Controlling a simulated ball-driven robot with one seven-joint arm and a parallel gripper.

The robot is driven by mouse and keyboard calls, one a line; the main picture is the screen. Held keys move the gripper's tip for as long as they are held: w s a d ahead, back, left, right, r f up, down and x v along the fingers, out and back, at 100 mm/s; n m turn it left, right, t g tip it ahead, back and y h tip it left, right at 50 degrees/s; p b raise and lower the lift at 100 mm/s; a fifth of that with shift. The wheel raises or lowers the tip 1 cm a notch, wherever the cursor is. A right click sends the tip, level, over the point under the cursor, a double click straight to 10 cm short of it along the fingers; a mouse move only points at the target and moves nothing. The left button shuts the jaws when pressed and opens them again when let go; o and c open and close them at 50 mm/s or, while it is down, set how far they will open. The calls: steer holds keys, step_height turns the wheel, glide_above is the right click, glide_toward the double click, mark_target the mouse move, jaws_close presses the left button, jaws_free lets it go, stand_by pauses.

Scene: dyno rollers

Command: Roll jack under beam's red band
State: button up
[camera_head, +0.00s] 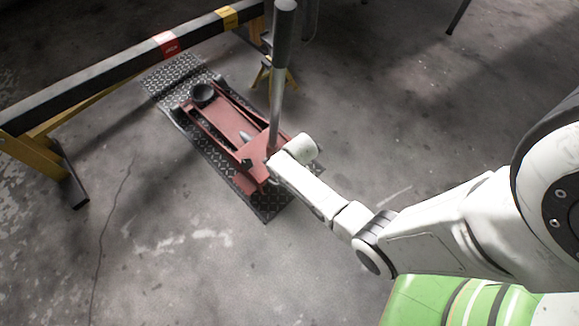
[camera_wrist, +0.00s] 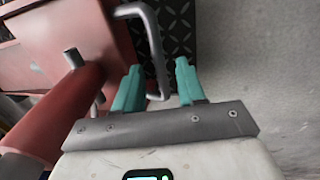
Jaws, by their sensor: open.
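The red floor jack (camera_head: 228,125) sits on a dark tread-plate mat (camera_head: 205,150). Its round black saddle (camera_head: 202,93) faces the beam and its long grey handle (camera_head: 280,75) stands nearly upright. The dark beam (camera_head: 100,75) runs across the upper left, with a red band (camera_head: 167,44) beyond the saddle. The saddle is short of the band in the head view. My gripper is at the rear end of the jack. In the wrist view its teal fingers (camera_wrist: 157,88) are open, with a bent grey bar (camera_wrist: 154,50) of the jack between or just behind them; contact is unclear.
A yellow band (camera_head: 227,17) marks the beam farther right. Yellow stands hold the beam, one at the left (camera_head: 45,150) and one near the handle (camera_head: 262,72). Bare concrete lies left of the mat. A green thing (camera_head: 440,302) shows at the bottom right.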

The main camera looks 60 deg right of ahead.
steer(key=shift+f, duration=0.4)
jaws_close()
stand_by(0.5)
